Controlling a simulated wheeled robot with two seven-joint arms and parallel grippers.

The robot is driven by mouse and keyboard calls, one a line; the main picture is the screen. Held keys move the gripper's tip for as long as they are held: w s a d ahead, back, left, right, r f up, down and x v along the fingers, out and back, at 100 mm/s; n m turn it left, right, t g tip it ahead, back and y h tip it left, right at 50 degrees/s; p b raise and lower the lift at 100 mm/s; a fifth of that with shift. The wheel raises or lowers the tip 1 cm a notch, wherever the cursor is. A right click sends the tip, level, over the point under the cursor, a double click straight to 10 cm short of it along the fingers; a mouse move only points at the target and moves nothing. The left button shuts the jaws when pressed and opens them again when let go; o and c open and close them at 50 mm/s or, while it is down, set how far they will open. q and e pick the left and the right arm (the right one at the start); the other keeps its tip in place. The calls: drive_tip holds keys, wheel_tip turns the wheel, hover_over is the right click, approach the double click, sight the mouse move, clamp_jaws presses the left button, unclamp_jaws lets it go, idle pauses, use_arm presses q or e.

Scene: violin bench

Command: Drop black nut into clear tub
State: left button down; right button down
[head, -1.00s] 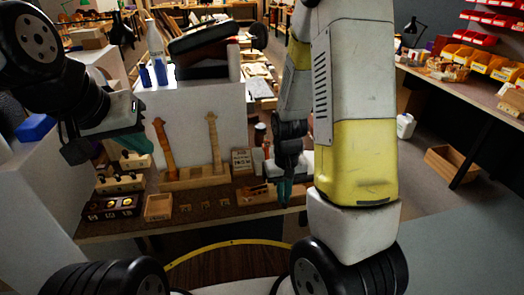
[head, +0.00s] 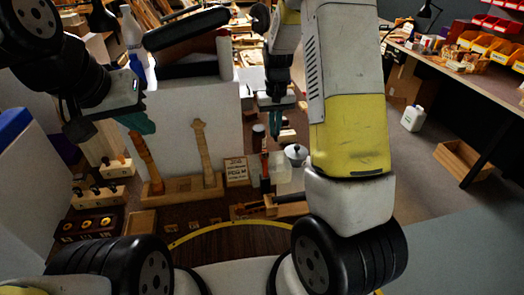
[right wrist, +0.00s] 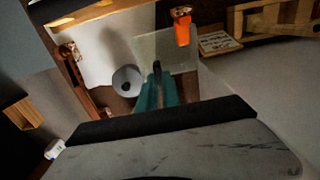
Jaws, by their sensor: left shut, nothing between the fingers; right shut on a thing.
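My right gripper (head: 276,122) points down above the back right of the bench. It also shows in the right wrist view (right wrist: 156,88), with teal fingertips shut on a small dark piece, the black nut (right wrist: 157,67). In the head view I cannot make out the nut clearly. The clear tub (right wrist: 168,45) is a pale, see-through square behind the fingertips in the right wrist view. It appears below the right gripper in the head view (head: 285,175).
A grey lidded pot (head: 296,153) stands beside the tub; an orange-handled tool (right wrist: 182,30) stands close by. Two violin necks (head: 203,150) rise from a wooden stand. A small sign (head: 236,171) and an open wooden box (head: 140,222) are on the bench.

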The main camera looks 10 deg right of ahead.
drive_tip(key=shift+f, duration=2.85)
drive_tip(key=c, duration=1.5)
unclamp_jaws()
wheel_tip(320, 180, up, 7)
drive_tip(key=shift+r, duration=0.4)
